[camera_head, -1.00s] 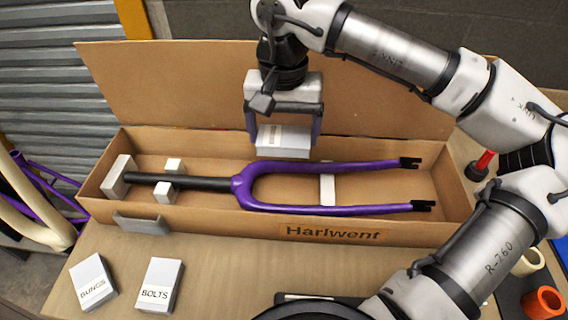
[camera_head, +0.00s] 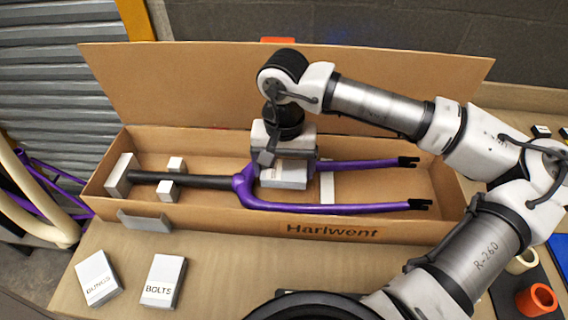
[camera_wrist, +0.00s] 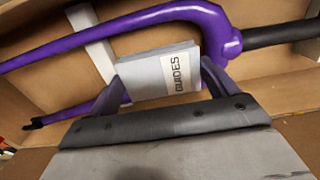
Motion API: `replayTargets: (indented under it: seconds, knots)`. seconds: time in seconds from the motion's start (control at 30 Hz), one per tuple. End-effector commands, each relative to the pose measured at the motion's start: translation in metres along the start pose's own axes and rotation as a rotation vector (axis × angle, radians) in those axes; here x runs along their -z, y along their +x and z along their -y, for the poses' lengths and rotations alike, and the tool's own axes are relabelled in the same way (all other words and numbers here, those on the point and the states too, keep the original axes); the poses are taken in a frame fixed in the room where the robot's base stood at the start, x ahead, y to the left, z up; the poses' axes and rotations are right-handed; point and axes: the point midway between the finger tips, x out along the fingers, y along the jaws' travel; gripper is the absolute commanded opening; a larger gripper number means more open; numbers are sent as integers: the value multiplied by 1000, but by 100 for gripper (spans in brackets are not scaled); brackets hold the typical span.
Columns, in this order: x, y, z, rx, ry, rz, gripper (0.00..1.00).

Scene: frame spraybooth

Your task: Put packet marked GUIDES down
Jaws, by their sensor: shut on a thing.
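The packet marked GUIDES (camera_head: 283,177) is a small pale box. It also shows in the wrist view (camera_wrist: 150,75), with its label readable. My gripper (camera_head: 284,170) is shut on it, one finger at each end. The packet is inside the outline of the long cardboard box (camera_head: 215,219), at the gap between the prongs of a purple fork (camera_head: 340,209). The fork also shows in the wrist view (camera_wrist: 120,27). I cannot tell whether the packet touches the box floor or the fork.
White blocks (camera_head: 118,177) support the fork in the box. The open lid (camera_head: 190,85) stands up behind. Packets marked BUNGS (camera_head: 98,278) and BOLTS (camera_head: 164,281) lie on the table in front.

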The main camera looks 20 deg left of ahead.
Motion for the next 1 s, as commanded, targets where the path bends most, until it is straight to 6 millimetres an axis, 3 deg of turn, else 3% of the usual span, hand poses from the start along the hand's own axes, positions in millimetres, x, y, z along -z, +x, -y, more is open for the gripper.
replayTargets:
  seconds: [0.63,0.67,0.73,1.0]
  knots:
    - [0,11,0,-1,0,0,63]
    - [0,11,0,-1,0,0,90]
    - [0,11,0,0,0,0,99]
    - [0,10,0,0,0,0,100]
